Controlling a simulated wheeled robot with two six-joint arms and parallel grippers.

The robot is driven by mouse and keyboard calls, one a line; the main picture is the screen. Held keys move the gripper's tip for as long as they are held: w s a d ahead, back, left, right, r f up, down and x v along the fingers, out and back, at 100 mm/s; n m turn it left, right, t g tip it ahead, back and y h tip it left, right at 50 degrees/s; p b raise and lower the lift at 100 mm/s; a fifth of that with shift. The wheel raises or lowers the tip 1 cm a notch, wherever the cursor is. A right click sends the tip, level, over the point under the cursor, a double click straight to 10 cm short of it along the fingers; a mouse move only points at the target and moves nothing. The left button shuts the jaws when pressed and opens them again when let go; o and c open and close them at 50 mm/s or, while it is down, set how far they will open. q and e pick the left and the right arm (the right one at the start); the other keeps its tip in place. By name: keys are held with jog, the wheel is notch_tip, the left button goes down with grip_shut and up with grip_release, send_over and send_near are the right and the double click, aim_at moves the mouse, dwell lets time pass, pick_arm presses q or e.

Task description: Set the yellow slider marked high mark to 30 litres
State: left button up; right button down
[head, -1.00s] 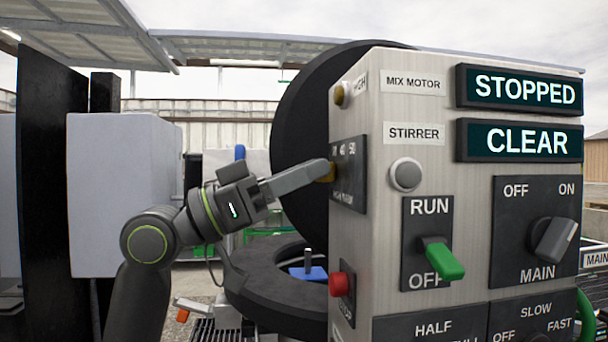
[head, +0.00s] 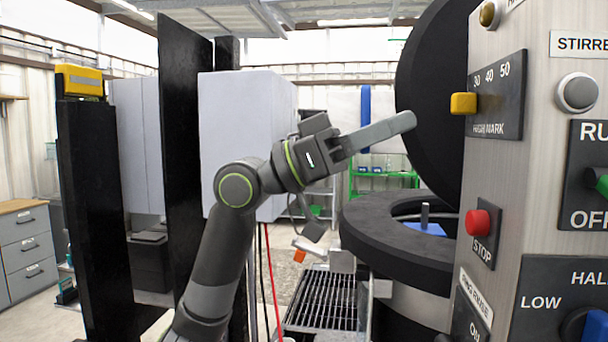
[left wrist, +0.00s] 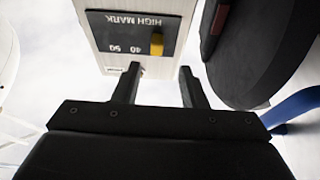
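The yellow slider (head: 463,103) sticks out from the dark HIGH MARK plate (head: 510,110), which carries 30, 40 and 50. In the head view it stands at the 30 end. In the left wrist view the plate (left wrist: 105,32) appears upside down, and the slider (left wrist: 156,44) covers the place in line after 50 and 40. My left gripper (head: 408,121) is left of the slider, with a gap between them. In the left wrist view its two fingers (left wrist: 160,75) are apart with nothing between them. My right gripper is not in view.
The panel also carries a red STOP button (head: 478,222), a round grey button (head: 577,93), and a green RUN/OFF lever (head: 602,184). A black disc (head: 430,90) stands behind the gripper. A black ring (head: 375,235) lies below it. A pale box (head: 240,140) stands behind my arm.

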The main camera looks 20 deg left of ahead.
pick_arm(q)
jog(key=b+v, duration=0.5)
jog(key=v, duration=0.6)
dwell(0.4)
